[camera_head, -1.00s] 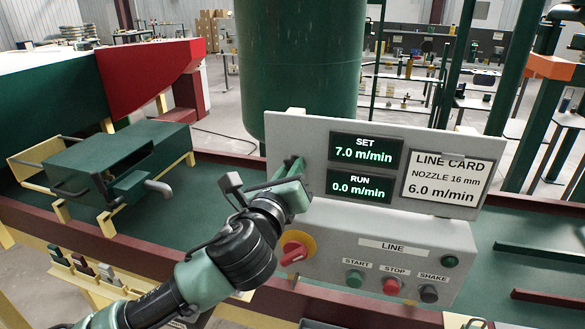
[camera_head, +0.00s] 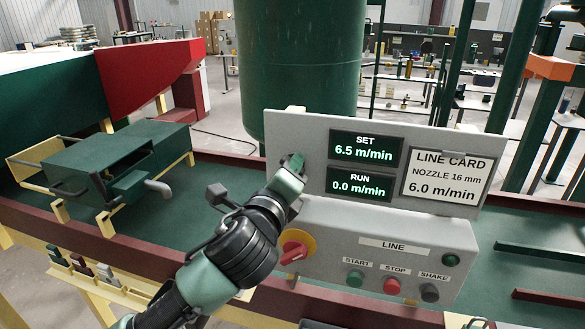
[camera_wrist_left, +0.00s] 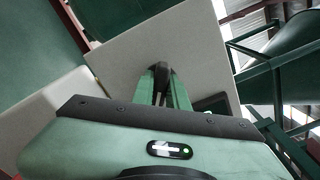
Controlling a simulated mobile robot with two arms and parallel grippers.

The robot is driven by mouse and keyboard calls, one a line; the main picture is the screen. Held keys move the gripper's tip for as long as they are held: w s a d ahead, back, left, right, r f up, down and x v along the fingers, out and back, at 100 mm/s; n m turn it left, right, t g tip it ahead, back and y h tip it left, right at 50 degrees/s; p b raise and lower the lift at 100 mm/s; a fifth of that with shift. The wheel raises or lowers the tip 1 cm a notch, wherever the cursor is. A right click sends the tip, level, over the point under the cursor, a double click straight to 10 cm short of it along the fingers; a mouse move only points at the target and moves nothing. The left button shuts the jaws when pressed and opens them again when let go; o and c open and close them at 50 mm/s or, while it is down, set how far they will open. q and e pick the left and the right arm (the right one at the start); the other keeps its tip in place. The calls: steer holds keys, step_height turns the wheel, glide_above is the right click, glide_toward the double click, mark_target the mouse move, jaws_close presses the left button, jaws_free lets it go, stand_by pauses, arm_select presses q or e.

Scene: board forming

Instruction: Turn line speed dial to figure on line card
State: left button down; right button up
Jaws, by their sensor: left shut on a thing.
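The line control panel (camera_head: 312,132) stands on the conveyor frame. Its SET display (camera_head: 364,148) reads 6.5 m/min and its RUN display (camera_head: 359,187) reads 0.0 m/min. The line card (camera_head: 446,177) on its right reads nozzle 16 mm, 6.0 m/min. My left gripper (camera_head: 291,166) is at the left part of the panel, shut on the dark line speed dial (camera_wrist_left: 160,70), which shows between the fingertips in the left wrist view. In the head view the gripper mostly hides the dial. My right gripper is not in view.
Below the gripper is a red and yellow rotary switch (camera_head: 294,249). START (camera_head: 355,280), STOP (camera_head: 392,286) and SHAKE (camera_head: 430,292) buttons sit on the lower box. A green machine part (camera_head: 120,165) stands on the conveyor to the left.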

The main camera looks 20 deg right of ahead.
arm_select(q)
steer(key=shift+n, duration=0.9)
steer(key=c, duration=1.4)
jaws_free()
